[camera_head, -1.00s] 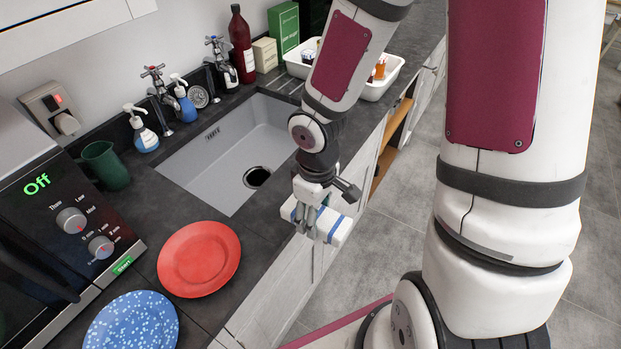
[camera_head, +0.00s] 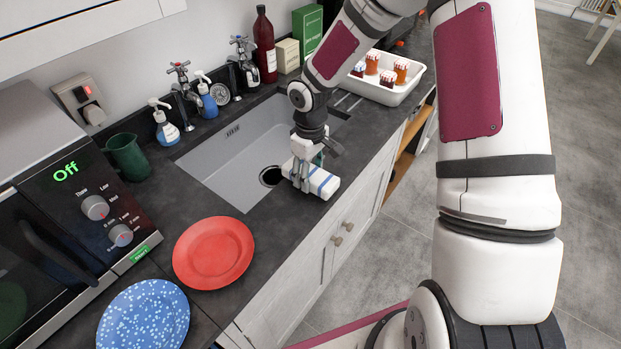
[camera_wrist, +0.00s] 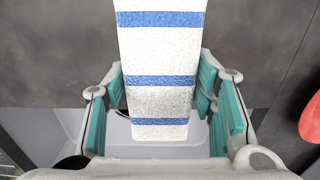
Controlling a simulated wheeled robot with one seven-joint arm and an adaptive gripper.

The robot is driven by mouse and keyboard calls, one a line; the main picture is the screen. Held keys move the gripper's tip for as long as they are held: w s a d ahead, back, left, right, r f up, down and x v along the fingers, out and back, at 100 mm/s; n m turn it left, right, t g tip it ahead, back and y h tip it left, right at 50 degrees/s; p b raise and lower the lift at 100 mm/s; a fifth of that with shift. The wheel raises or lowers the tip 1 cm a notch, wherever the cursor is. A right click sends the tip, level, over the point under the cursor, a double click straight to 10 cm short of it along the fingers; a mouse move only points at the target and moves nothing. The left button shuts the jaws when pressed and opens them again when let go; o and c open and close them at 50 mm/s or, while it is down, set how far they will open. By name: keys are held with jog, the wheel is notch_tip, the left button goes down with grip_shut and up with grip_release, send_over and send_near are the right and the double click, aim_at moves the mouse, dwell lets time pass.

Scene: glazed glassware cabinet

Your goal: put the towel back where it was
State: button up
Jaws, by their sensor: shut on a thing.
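The towel is a folded white cloth with blue stripes, and in the head view the towel (camera_head: 325,184) is at the sink's front rim, near the counter's front edge. My gripper (camera_head: 303,178) is shut on it. In the wrist view the towel (camera_wrist: 160,50) runs lengthwise between the teal finger pads of my gripper (camera_wrist: 160,95), its near end over the pale sink and its far part over dark counter. I cannot tell whether the towel touches the counter.
The grey sink (camera_head: 222,165) lies behind and left of the towel. A red plate (camera_head: 213,252) and a blue speckled plate (camera_head: 145,318) lie on the counter at front left. A white tray (camera_head: 385,93) with several jars stands at the back right. Cabinet knobs (camera_head: 342,233) are below the counter edge.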

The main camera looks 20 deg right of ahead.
jog(key=shift+f, duration=1.05)
jog(key=shift+f, duration=0.15)
jog(key=o, duration=1)
